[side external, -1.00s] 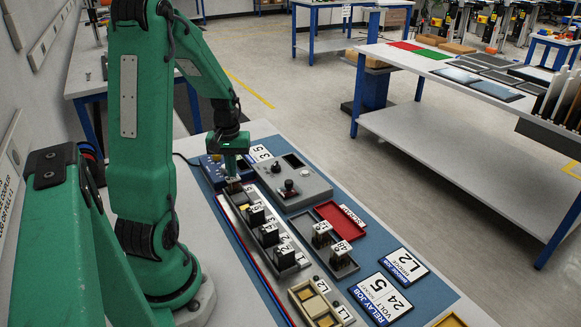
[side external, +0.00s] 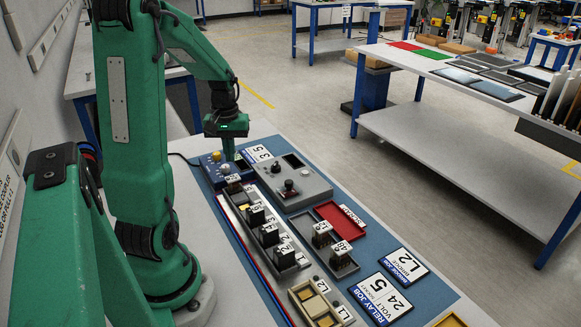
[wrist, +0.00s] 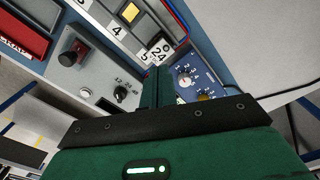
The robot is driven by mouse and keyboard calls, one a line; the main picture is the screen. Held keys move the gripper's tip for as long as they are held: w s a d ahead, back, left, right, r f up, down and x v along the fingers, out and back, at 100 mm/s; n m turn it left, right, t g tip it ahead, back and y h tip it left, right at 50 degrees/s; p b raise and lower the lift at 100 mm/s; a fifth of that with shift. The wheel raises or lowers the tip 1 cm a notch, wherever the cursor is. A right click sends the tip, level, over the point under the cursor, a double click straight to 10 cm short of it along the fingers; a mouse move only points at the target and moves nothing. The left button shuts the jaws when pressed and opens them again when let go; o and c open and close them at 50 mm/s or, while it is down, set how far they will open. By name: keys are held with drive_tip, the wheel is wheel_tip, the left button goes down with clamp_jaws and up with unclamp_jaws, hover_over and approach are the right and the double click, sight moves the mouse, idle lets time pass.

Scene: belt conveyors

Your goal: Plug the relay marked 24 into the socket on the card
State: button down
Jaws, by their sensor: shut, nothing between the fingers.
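The relay marked 24 (wrist: 157,53) shows its white label beside the socket number 5 in the wrist view. In the side view this relay (side external: 233,184) stands at the far end of the socket strip (side external: 262,240). It looks to be in socket 5, but its pins are hidden. My gripper (side external: 229,158) is shut and empty, above the blue knob box and apart from the relay. In the wrist view its fingers (wrist: 160,74) are together.
The blue knob box (side external: 213,170) and a grey panel with a black knob (side external: 294,186) flank the strip's far end. Several black relays stand along the strip. A dark tray (side external: 332,248) holds two relays beside the red scrap tray (side external: 340,214).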

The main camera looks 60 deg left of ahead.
drive_tip(key=shift+r, duration=1)
drive_tip(key=w+d+r+m+t+y, duration=0.1)
drive_tip(key=d+r+m, duration=0.25)
drive_tip(key=d, duration=0.35)
drive_tip(key=w+d+r+m+t, duration=0.1)
drive_tip(key=w+d+r+m, duration=0.1)
drive_tip(key=d+r, duration=0.35)
drive_tip(key=s+d+m+t, duration=0.1)
drive_tip(key=s+d+m, duration=0.1)
drive_tip(key=d, duration=0.5)
drive_tip(key=s+d+r+m+t+h, duration=0.1)
drive_tip(key=s+d+m+t, duration=0.1)
drive_tip(key=d, duration=0.5)
drive_tip(key=shift+s+d+r+m+t, duration=0.3)
drive_tip(key=shift+s+m, duration=0.25)
drive_tip(key=shift+m, duration=0.7)
